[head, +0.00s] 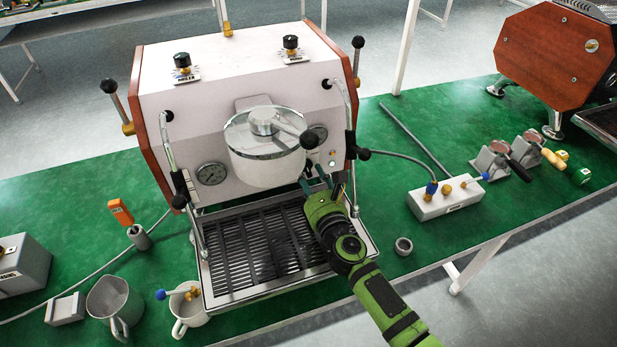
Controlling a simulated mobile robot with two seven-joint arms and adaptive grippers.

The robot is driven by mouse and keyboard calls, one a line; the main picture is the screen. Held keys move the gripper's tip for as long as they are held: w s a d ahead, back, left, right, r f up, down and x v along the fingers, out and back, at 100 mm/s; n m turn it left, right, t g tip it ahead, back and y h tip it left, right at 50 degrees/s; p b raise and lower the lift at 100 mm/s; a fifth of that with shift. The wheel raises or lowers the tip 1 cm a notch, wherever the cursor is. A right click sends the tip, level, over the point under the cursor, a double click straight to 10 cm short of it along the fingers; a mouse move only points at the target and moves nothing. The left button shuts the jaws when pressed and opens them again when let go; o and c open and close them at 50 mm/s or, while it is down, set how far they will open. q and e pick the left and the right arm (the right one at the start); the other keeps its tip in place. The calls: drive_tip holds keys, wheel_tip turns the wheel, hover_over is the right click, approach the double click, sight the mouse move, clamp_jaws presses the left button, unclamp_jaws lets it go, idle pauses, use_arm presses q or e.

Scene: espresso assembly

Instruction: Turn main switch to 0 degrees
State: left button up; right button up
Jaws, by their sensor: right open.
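The white espresso machine (215,117) with wooden side panels stands on the green bench. A small control with a greenish light (332,163) sits low on the right of its front panel, beside the right gauge; it may be the main switch, but its angle is too small to read. My green right gripper (315,180) is in front of the machine, over the right part of the drip tray, with its fingers open and pointing at the panel just below this control. I see nothing between the fingers. Contact with the panel cannot be told. My left gripper is not in view.
Steam wands and levers flank the machine, the right wand (350,125) close to my gripper. The drip tray (290,285) lies below. A metal pitcher (115,305) and cup (188,318) stand front left. A white valve box (445,197) stands right.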

drive_tip(key=shift+w+a, duration=0.1)
drive_tip(key=shift+w, duration=0.1)
drive_tip(key=shift+c, duration=0.4)
clamp_jaws()
drive_tip(key=shift+n, duration=0.7)
drive_tip(key=shift+o, duration=0.4)
unclamp_jaws()
